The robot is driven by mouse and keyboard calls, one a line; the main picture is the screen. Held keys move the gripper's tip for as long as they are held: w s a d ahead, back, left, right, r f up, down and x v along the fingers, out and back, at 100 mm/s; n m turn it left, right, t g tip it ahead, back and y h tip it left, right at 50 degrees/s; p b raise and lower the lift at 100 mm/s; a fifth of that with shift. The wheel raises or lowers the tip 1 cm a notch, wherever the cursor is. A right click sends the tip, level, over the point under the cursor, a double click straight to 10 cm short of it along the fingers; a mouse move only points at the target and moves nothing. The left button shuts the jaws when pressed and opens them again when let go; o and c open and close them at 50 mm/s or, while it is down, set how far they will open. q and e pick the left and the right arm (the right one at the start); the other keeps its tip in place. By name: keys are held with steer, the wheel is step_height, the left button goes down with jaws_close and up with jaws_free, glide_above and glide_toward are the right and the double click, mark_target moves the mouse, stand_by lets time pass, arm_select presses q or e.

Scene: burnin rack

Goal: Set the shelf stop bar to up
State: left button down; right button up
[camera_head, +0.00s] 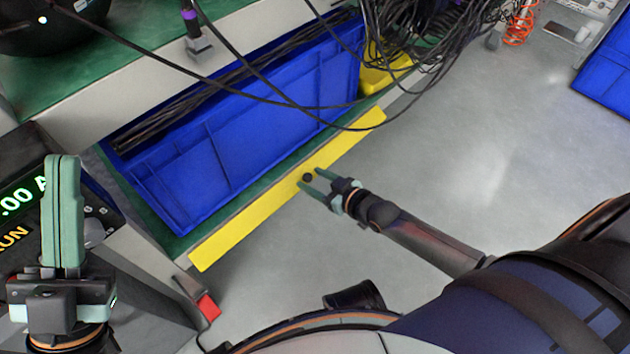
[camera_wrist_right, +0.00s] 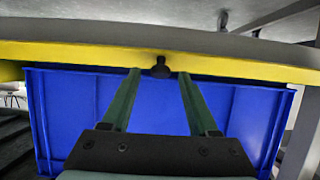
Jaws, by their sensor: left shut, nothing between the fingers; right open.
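The yellow shelf stop bar (camera_head: 240,228) runs along the front edge of the green shelf, in front of a blue bin. A green strip of shelf shows between bar and bin. The bar also crosses the upper part of the right wrist view (camera_wrist_right: 70,53). A black knob (camera_head: 307,177) sits near its middle, and it also shows in the wrist view (camera_wrist_right: 161,68). My right gripper (camera_head: 312,181) is open, its fingertips on either side of the knob; contact is not clear. My left gripper (camera_head: 63,158) is shut and empty at the far left, away from the bar.
The blue bin (camera_head: 270,120) stands on the shelf with dark rods behind its front wall. Black cables (camera_head: 420,45) hang at the upper middle, with one looping across the bin. A display unit (camera_head: 25,190) is behind my left gripper. The grey floor at right is open.

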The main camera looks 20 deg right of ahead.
mark_target(310, 180)
jaws_close()
stand_by(0.4)
arm_select(q)
steer(key=shift+r, duration=0.1)
arm_select(e)
steer(key=shift+r, duration=0.1)
